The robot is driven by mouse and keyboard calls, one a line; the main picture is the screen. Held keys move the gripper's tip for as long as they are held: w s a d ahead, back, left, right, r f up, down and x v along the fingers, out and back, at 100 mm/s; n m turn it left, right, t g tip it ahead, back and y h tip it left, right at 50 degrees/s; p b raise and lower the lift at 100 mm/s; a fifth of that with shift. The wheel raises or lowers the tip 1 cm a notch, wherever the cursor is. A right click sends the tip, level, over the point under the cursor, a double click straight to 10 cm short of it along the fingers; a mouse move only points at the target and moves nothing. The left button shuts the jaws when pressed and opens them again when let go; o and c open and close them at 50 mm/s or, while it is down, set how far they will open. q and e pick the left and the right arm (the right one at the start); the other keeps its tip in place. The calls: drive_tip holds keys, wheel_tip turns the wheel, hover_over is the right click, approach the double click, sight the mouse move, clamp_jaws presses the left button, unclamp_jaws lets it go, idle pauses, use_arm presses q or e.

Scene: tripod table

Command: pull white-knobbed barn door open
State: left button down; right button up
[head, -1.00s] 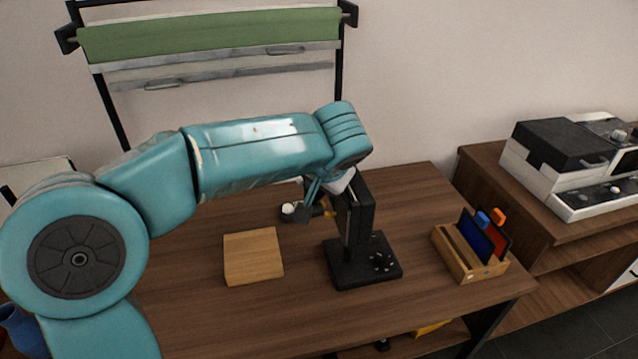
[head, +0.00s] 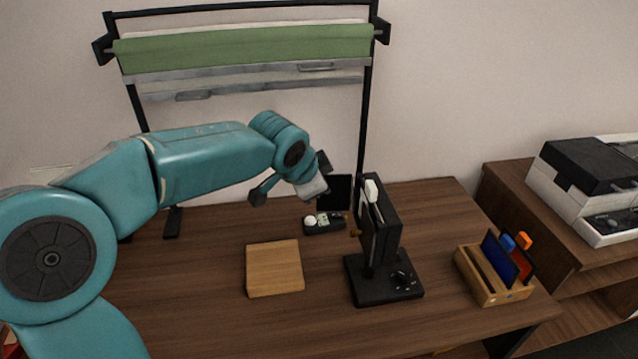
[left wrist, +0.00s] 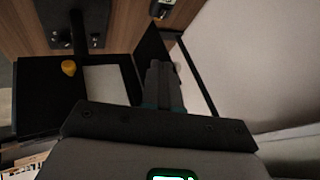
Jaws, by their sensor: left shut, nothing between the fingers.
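The black lamp-like head (head: 385,222) stands upright on a black base. A white block (head: 371,190), apparently the white knob, shows near its top. A black door panel (head: 340,192) stands out to the left of the head. My left gripper (head: 318,190) is shut and empty, in front of that panel and left of the white block. In the left wrist view its fingers (left wrist: 163,85) are together, beside a pale square (left wrist: 105,85) whose identity is unclear. My right gripper is out of view.
A wooden block (head: 274,268) lies on the table left of the base. A small black box (head: 323,223) with a white ball is behind it. A wooden holder (head: 492,276) with coloured cards stands right. A frame with a green roll (head: 245,50) rises behind.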

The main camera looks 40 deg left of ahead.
use_arm(q)
drive_tip(key=shift+w+a, duration=0.15)
drive_tip(key=shift+a, duration=0.1)
idle(0.6)
